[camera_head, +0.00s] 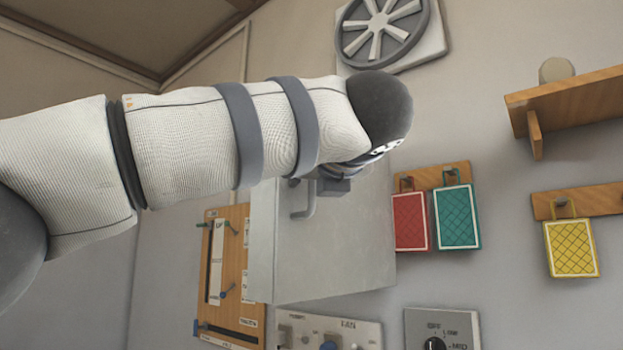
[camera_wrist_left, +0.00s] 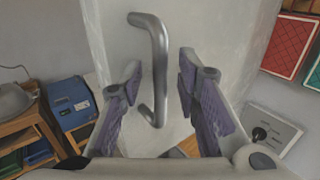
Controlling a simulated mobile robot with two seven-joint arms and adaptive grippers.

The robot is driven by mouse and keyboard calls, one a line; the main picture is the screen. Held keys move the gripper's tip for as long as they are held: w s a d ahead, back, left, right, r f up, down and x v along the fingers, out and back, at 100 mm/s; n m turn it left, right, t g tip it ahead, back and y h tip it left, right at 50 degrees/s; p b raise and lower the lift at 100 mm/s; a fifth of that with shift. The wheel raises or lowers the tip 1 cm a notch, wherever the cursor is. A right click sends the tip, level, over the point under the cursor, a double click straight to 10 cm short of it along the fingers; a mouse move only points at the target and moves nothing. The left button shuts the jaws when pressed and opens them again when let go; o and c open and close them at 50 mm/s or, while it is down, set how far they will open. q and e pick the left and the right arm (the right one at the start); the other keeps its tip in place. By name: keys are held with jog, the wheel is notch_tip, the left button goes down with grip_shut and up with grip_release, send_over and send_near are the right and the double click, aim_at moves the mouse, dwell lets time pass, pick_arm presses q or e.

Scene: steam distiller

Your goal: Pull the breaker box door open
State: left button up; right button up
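The breaker box (camera_head: 345,250) is a pale grey metal box on the wall, partly covered by my left arm in the head view. Its door carries a grey bar handle (camera_head: 308,202), which shows clearly in the left wrist view (camera_wrist_left: 158,60). My left gripper (camera_wrist_left: 160,78) is open, with one purple-padded finger on each side of the handle and visible gaps between. In the head view only a small dark part of the left gripper (camera_head: 333,186) shows below the wrist, beside the handle. The door looks shut, but its upper part is hidden. My right gripper is not in view.
Red (camera_head: 410,220) and green (camera_head: 456,217) hanging pads are right of the box, a yellow one (camera_head: 571,248) further right. A wooden slider board (camera_head: 232,250) is left. A shelf (camera_head: 570,100) juts out upper right.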

pick_arm(q)
jog(key=shift+s, duration=0.1)
jog(key=v, duration=0.7)
jog(key=shift+s+d, duration=0.1)
